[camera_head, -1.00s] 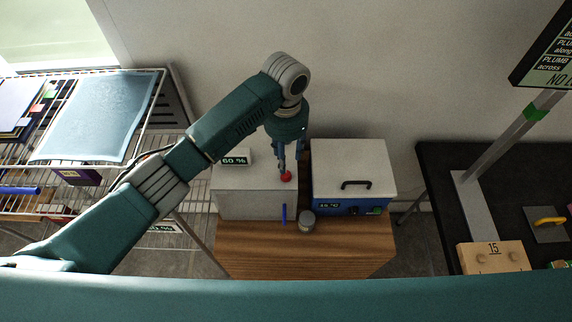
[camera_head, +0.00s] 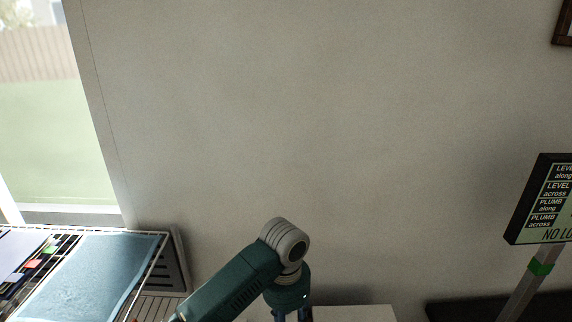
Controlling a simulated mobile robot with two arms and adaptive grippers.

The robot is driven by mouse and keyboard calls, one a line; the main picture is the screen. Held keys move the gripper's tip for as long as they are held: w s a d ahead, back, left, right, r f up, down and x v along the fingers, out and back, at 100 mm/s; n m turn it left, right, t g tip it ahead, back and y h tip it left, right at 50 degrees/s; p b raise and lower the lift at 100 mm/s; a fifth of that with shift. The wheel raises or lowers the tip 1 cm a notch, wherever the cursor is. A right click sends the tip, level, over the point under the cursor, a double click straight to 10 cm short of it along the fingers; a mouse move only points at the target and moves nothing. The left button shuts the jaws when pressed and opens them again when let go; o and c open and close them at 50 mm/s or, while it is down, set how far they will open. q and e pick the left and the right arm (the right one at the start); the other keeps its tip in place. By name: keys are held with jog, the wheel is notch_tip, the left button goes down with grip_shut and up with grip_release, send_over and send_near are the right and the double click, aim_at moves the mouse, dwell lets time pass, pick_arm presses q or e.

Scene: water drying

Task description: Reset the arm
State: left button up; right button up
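My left arm (camera_head: 245,278) comes in at the bottom of the head view, bent at a grey joint with its teal wrist pointing down. Only the upper part of my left gripper (camera_head: 291,314) shows at the bottom edge. Its fingertips are cut off, so whether it is open or shut is hidden. My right arm and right gripper are not in view. The top of a white box (camera_head: 352,313) shows at the bottom edge, just right of the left gripper.
A wire rack (camera_head: 150,290) with a blue sheet (camera_head: 88,277) and folders stands at the lower left. A display sign (camera_head: 545,200) on a pole stands at the right above a dark table (camera_head: 470,306). A plain wall (camera_head: 320,120) fills the middle, with a window at the left.

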pick_arm(q)
jog(key=s+a+f+n+t+h, duration=0.1)
jog(key=s+a+f+n+h, duration=0.15)
jog(key=s+f, duration=0.7)
jog(key=s+a+r+n+t+y, duration=0.2)
jog(key=s+a+n+t+y, duration=0.15)
jog(key=s+a, duration=1.4)
notch_tip(320, 180, down, 32)
jog(key=g+h+b, duration=0.1)
jog(key=g+b, duration=0.1)
jog(key=b, duration=0.6)
jog(key=s+a+f+b, duration=0.2)
jog(key=s+f, duration=0.6)
jog(key=f, duration=0.4)
jog(key=s+a+f+g+b, duration=0.1)
jog(key=s+f+b, duration=0.3)
jog(key=s+f, duration=0.5)
notch_tip(320, 180, down, 4)
jog(key=shift+s+a+f, duration=0.1)
jog(key=shift+s+a, duration=0.05)
jog(key=shift+a, duration=0.3)
